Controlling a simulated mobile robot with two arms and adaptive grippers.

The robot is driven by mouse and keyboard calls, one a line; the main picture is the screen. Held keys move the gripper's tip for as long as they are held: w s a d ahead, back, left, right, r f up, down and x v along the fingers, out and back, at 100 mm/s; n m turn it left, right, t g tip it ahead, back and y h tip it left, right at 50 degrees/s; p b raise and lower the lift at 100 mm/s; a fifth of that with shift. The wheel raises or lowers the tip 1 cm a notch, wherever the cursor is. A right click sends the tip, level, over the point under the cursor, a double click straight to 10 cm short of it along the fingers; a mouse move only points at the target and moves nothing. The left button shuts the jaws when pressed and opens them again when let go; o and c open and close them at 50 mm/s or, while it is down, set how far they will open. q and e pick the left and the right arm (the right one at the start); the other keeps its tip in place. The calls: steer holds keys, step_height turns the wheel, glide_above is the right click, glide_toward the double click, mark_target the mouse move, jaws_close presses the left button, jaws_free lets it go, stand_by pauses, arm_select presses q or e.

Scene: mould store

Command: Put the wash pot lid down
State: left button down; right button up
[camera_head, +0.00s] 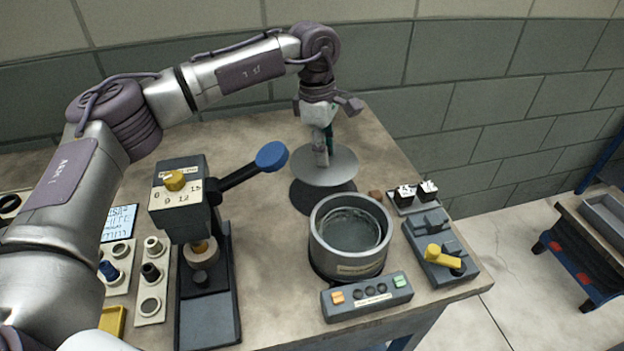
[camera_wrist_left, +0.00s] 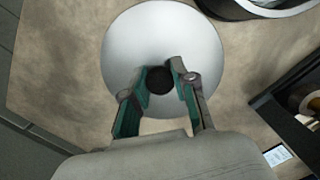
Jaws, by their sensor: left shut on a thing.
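The wash pot lid (camera_head: 337,166) is a round grey metal disc in the head view, behind the wash pot. It also shows in the left wrist view (camera_wrist_left: 205,60), with a dark round knob at its centre. My left gripper (camera_head: 321,158) is above the lid, and its two fingers (camera_wrist_left: 160,82) are shut on the knob. A dark round shape, shadow or pad, shows below the lid, so the lid appears to be a little above the table. The wash pot (camera_head: 347,251) is an open metal pot with liquid in it. My right gripper is not in view.
The table (camera_head: 273,232) is clear left of the wash pot. A press (camera_head: 194,225) with a blue-knobbed lever stands at the left. A button box (camera_head: 366,298) is in front of the pot, and a grey fixture with a yellow handle (camera_head: 442,255) is to its right.

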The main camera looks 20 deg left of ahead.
arm_select(q)
step_height(320, 180, down, 3)
steer(key=shift+d+r, duration=0.1)
steer(key=shift+d, duration=0.05)
steer(key=shift+f, duration=0.45)
steer(key=shift+f+p, duration=0.5)
steer(key=shift+f, duration=1.6)
steer(key=c, duration=0.9)
jaws_free()
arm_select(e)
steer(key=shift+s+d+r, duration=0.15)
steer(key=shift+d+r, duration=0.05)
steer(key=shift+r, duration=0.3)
